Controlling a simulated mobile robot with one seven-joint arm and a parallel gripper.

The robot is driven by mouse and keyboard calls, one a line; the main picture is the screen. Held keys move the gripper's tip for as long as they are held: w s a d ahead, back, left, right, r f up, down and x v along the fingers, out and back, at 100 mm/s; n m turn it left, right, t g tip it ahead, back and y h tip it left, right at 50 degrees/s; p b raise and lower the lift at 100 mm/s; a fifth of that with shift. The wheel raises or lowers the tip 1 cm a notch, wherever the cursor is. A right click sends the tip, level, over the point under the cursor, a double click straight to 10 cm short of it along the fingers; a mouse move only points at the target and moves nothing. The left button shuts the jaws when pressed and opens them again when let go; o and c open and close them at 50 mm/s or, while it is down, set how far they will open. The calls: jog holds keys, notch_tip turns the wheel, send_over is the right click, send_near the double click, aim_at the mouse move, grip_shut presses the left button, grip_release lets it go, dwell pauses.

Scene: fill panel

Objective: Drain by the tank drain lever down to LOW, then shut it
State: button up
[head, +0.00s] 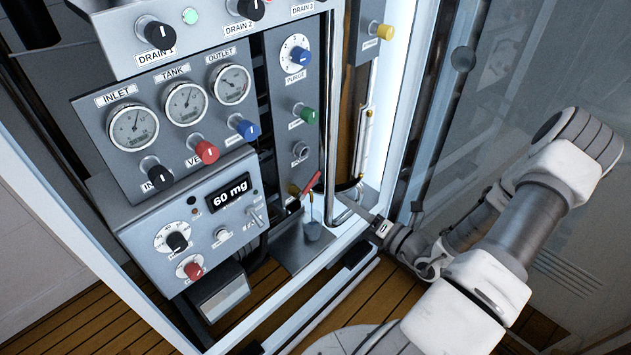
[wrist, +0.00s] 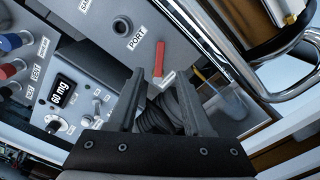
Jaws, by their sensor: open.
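The tank drain lever is a red handle (head: 311,184) on the lower right of the panel in the head view. In the wrist view the red lever (wrist: 158,60) stands just beyond the fingertips, roughly between them in the picture, with a metal fitting below it. My gripper (head: 376,222) is right of the lever in the head view, in front of the cabinet's opening.
A small grey cup (head: 312,231) sits below the lever. Gauges and knobs (head: 207,152) fill the panel's left. A transparent door (head: 520,70) is at right.

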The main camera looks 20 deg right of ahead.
aim_at(316, 180)
jog(key=b+x, duration=0.2)
jog(key=x, duration=0.9)
jog(key=shift+w+a, duration=0.1)
jog(key=shift+w, duration=0.2)
jog(key=shift+c, duration=0.3)
grip_shut()
dwell(0.6)
